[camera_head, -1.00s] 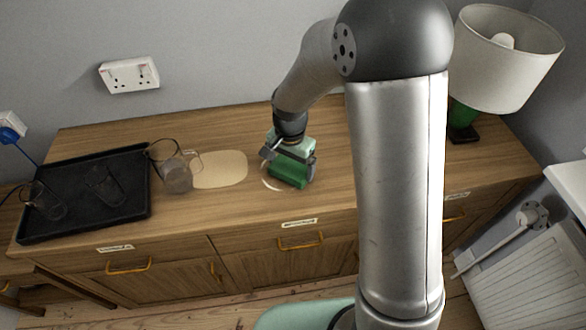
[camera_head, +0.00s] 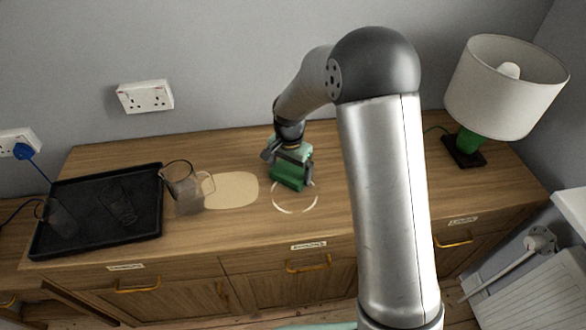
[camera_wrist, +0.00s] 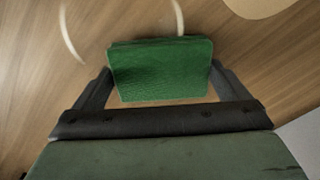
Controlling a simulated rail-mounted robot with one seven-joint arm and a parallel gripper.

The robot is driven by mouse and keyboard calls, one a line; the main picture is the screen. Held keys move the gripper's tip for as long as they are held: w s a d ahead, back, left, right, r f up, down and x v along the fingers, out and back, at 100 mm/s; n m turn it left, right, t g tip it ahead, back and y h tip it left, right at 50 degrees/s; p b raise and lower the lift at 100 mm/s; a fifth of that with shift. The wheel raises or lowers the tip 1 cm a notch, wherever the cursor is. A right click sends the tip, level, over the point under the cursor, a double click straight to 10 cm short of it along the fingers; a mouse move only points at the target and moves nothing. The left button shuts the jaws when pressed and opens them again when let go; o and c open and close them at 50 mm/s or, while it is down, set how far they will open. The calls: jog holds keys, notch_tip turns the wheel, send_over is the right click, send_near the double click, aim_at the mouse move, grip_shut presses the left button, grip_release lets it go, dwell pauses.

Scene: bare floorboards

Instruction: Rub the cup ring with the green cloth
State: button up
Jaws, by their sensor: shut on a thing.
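The cup ring (camera_head: 295,211) is a thin pale circle on the wooden sideboard top, right of a pale oval patch. In the wrist view the ring (camera_wrist: 66,30) runs above and to the left of the cloth. The green cloth (camera_head: 287,178) is a folded block between the jaws of my gripper (camera_head: 287,166). In the wrist view my gripper (camera_wrist: 160,82) is shut on the cloth (camera_wrist: 160,68), one finger at each side. The cloth is over the far edge of the ring and hides part of it. I cannot tell whether it touches the wood.
A glass jug (camera_head: 184,188) stands beside the pale oval patch (camera_head: 232,190). A black tray (camera_head: 90,232) with glasses lies at the left. A lamp (camera_head: 505,90) with a green base stands at the back right. The wood in front of the ring is clear.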

jog(key=shift+s+d, duration=0.25)
jog(key=shift+s, duration=0.7)
jog(key=shift+s+d, duration=0.15)
jog(key=shift+s, duration=1.35)
jog(key=shift+s+d, duration=0.15)
jog(key=shift+s, duration=1.3)
jog(key=shift+s+d, duration=0.15)
jog(key=shift+s, duration=1.6)
jog(key=shift+a+b, duration=0.35)
jog(key=shift+w+a, duration=0.6)
jog(key=shift+w, duration=0.25)
jog(key=shift+w+a+p, duration=0.15)
jog(key=shift+w+a, duration=0.05)
jog(key=shift+w, duration=2.25)
jog(key=shift+w+a+p, duration=0.15)
jog(key=shift+w+a, duration=0.05)
jog(key=shift+w, duration=2.2)
jog(key=shift+r+p, duration=2.2)
jog(key=shift+r, duration=1.8)
jog(key=shift+s, duration=0.15)
